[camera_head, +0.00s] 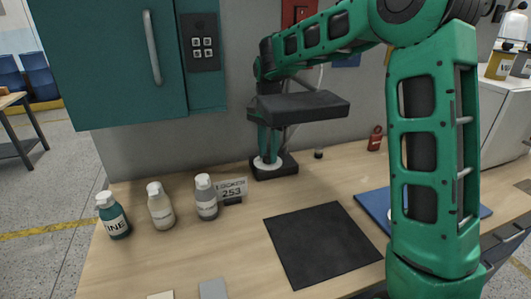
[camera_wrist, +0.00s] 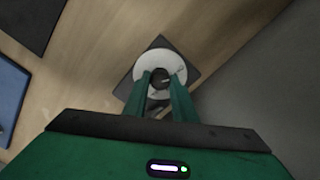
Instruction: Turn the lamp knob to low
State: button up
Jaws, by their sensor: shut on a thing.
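The lamp knob (camera_wrist: 161,77) is a small dark round knob in the middle of a white dial disc (camera_wrist: 143,68). The disc sits on a square black base (camera_wrist: 186,54) on the wooden bench. My gripper (camera_wrist: 161,80) points down at it, its two green fingers closed on either side of the knob. In the head view my gripper (camera_head: 268,156) reaches down to the black base (camera_head: 287,167) by the back wall, and its fingers hide the knob. Markings on the dial are too small to read.
Several bottles (camera_head: 161,207) and a small sign (camera_head: 232,189) stand left of the base. A black mat (camera_head: 318,243) and a blue mat (camera_head: 372,204) lie to the front right. A red tag-like object (camera_head: 375,140) stands near the wall. A teal cabinet (camera_head: 105,60) hangs at upper left.

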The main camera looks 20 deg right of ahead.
aim_at(267, 154)
jog(key=shift+w+a+m, duration=0.1)
jog(key=shift+m, duration=0.2)
jog(key=m, duration=0.5)
jog(key=shift+r+m, duration=0.1)
jog(key=shift+m, duration=0.2)
jog(key=m, duration=0.5)
jog(key=shift+w, duration=0.1)
jog(key=shift+m, duration=0.3)
jog(key=o, duration=1)
jog(key=shift+o, duration=0.2)
notch_tip(267, 154, up, 11)
